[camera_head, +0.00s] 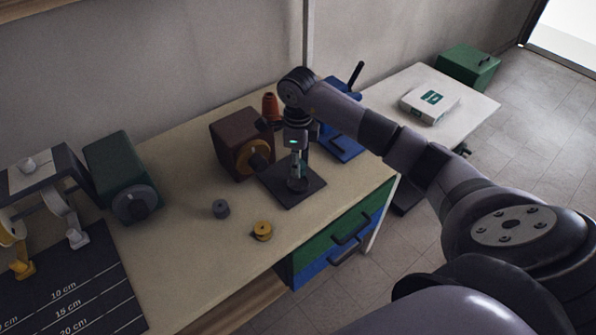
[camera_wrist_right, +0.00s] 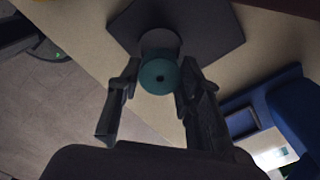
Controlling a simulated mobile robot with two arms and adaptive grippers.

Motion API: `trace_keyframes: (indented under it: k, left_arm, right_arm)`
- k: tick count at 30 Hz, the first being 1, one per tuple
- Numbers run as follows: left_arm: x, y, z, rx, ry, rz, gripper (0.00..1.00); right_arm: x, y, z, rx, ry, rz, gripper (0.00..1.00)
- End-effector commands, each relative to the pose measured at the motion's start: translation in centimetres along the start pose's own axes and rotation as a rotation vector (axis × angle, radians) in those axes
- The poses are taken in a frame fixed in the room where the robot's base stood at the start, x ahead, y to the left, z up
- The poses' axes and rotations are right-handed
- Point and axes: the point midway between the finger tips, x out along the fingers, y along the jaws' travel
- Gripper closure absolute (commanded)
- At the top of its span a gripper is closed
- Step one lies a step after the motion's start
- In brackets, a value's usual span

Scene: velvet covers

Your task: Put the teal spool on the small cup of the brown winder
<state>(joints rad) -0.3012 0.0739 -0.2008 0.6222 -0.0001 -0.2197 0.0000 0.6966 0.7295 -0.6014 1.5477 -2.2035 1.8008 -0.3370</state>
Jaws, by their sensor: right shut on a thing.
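The teal spool (camera_wrist_right: 158,78) shows between the fingers of my right gripper (camera_wrist_right: 157,90) in the right wrist view. A grey round part is behind it, over a dark square plate (camera_wrist_right: 205,30). In the head view my right gripper (camera_head: 298,172) points down over that plate (camera_head: 282,194), shut on the spool; the spool's colour is not clear there. The brown winder (camera_head: 228,133) stands just left of the gripper, with an orange-yellow disc and a dark round knob (camera_head: 259,161) on its front. I cannot make out its small cup clearly. My left gripper is out of view.
A green winder (camera_head: 117,165) is at left, by a dark ruled mat (camera_head: 75,290). A blue device (camera_head: 342,135) and an orange cone (camera_head: 270,106) are behind the gripper.

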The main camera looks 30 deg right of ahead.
Motion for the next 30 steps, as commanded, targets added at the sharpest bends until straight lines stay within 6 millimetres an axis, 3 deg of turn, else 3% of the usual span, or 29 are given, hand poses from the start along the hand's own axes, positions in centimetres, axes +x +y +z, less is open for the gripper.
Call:
trace_keyframes:
  k: [5,13,24,25,30]
  left_arm:
    - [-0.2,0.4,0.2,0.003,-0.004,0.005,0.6]
    - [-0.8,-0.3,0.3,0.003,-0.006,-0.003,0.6]
    - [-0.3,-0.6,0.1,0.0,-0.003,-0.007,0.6]
    - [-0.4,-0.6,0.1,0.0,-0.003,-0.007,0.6]
    - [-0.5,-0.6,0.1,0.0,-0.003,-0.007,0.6]
  right_arm:
    - [1.1,0.0,0.0,0.0,0.0,0.002,0.82]
    - [4.7,0.1,0.0,-0.001,0.0,0.002,0.82]
    - [5.3,0.0,0.0,-0.001,-0.001,-0.001,0.82]
    - [5.2,0.0,0.0,-0.001,-0.001,-0.001,0.65]
    - [5.1,0.0,0.0,-0.001,-0.001,0.0,0.54]
